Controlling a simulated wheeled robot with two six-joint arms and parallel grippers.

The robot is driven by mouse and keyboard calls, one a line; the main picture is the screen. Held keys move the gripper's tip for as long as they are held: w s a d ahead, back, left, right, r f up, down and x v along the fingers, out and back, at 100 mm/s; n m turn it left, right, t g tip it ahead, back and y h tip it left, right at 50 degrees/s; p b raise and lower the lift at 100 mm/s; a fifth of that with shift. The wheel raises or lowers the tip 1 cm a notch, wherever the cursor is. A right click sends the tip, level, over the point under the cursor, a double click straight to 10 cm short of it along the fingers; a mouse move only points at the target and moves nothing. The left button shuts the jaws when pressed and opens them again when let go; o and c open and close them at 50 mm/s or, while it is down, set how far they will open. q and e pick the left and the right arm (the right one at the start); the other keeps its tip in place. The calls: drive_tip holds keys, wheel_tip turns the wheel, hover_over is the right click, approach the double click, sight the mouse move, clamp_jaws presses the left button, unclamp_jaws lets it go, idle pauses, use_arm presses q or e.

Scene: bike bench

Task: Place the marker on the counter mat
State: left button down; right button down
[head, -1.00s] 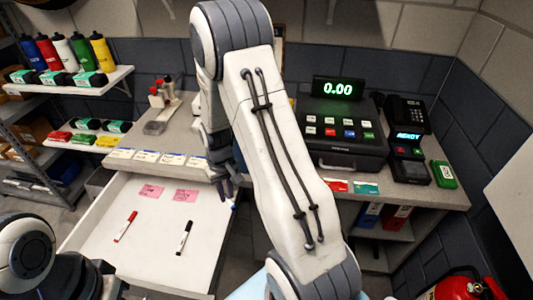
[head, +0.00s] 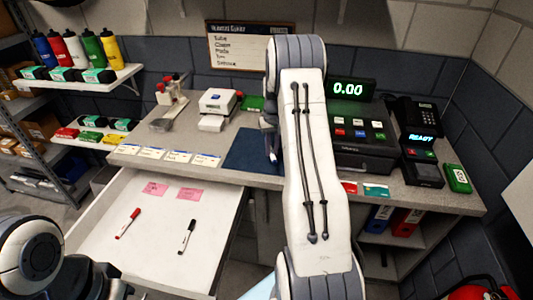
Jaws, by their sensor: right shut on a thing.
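The dark blue counter mat (head: 245,152) lies on the grey counter, its right part covered by my right arm. My right gripper (head: 272,150) is mostly hidden behind that arm, at the right side of the mat. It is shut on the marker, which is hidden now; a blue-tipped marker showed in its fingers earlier. Whether the marker touches the mat cannot be seen. A red marker (head: 128,223) and a black marker (head: 187,236) lie apart in the open white drawer. My left arm shows at the lower left, with its gripper out of view.
The cash register (head: 360,150) and card terminal (head: 421,172) stand right of my arm. A white label printer (head: 217,103) and a green box (head: 252,103) stand behind the mat. Label cards (head: 172,157) line the counter's front edge. The open drawer (head: 140,262) juts out below.

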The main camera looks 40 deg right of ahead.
sight(267, 164)
drive_tip(key=w+f, duration=0.1)
drive_tip(key=w, duration=0.1)
drive_tip(key=shift+w+f+p, duration=0.3)
drive_tip(key=shift+f, duration=0.05)
wheel_tip(267, 164, down, 3)
drive_tip(key=shift+a+f+p, duration=0.1)
drive_tip(key=shift+p, duration=0.7)
drive_tip(key=shift+f, duration=0.3)
drive_tip(key=shift+f, duration=0.1)
drive_tip(key=shift+f, duration=0.1)
drive_tip(key=c, duration=0.8)
unclamp_jaws()
